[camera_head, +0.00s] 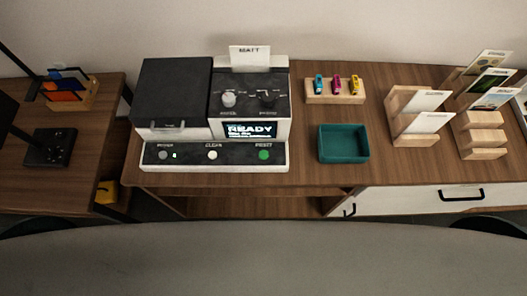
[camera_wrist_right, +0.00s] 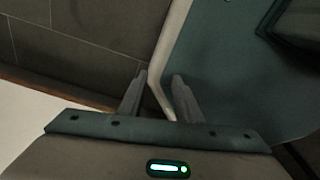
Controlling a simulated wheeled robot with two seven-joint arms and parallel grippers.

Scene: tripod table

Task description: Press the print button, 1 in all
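A black and white printing machine (camera_head: 184,86) stands on the wooden table. Its front strip (camera_head: 212,163) carries a grey button (camera_head: 163,155) at left, a white button (camera_head: 212,155) in the middle and a green button (camera_head: 264,155) at right. The screen (camera_head: 250,130) shows READY. My right gripper (camera_wrist_right: 160,78) shows only in the right wrist view, with its two fingers apart and nothing between them. It is away from the machine, which that view does not show. My left gripper is in neither view.
Right of the machine are a teal tray (camera_head: 343,156), a wooden block with small colored items (camera_head: 335,98), and wooden card holders (camera_head: 404,139). A side table (camera_head: 25,184) stands at left. The right wrist view shows dark floor tiles (camera_wrist_right: 80,40).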

